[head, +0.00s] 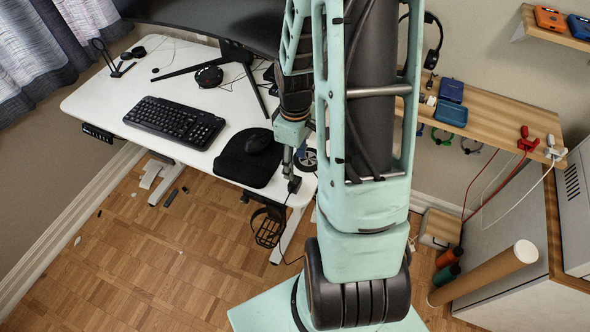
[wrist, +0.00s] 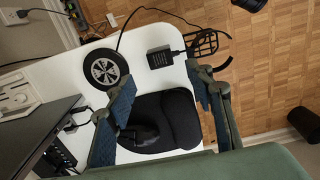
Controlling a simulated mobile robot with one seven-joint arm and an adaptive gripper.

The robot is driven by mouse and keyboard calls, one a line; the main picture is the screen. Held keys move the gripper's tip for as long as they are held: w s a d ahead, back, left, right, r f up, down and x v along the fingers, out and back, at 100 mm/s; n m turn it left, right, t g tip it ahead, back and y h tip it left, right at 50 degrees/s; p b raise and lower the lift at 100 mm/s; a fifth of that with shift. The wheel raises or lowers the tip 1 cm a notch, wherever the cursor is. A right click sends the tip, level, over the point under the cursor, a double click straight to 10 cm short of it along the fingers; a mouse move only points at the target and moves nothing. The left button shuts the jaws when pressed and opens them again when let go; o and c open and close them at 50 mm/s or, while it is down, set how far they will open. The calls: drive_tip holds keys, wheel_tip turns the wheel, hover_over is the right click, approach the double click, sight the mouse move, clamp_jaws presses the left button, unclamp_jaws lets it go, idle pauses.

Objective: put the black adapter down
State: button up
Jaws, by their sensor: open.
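The black adapter (wrist: 160,57) is a small dark box with a cable. In the wrist view it lies on the white desk (wrist: 68,72), close to the edge. It also shows in the head view (head: 294,184) at the desk's front right corner, with a cord running down. My gripper (wrist: 160,82) is open, with its two blue-padded fingers spread apart. The adapter shows between and just beyond the fingertips, with clear gaps to both. In the head view my gripper (head: 289,160) is over this corner, partly hidden by my arm.
A black wheel-shaped thing (wrist: 105,68) lies left of the adapter in the wrist view. A mouse (head: 258,140) on a black pad (head: 232,168) and a keyboard (head: 174,122) occupy the desk. A wire basket (head: 268,232) hangs below the edge. A wooden shelf (head: 490,125) stands right.

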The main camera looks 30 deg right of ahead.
drive_tip(key=shift+r, duration=1.5)
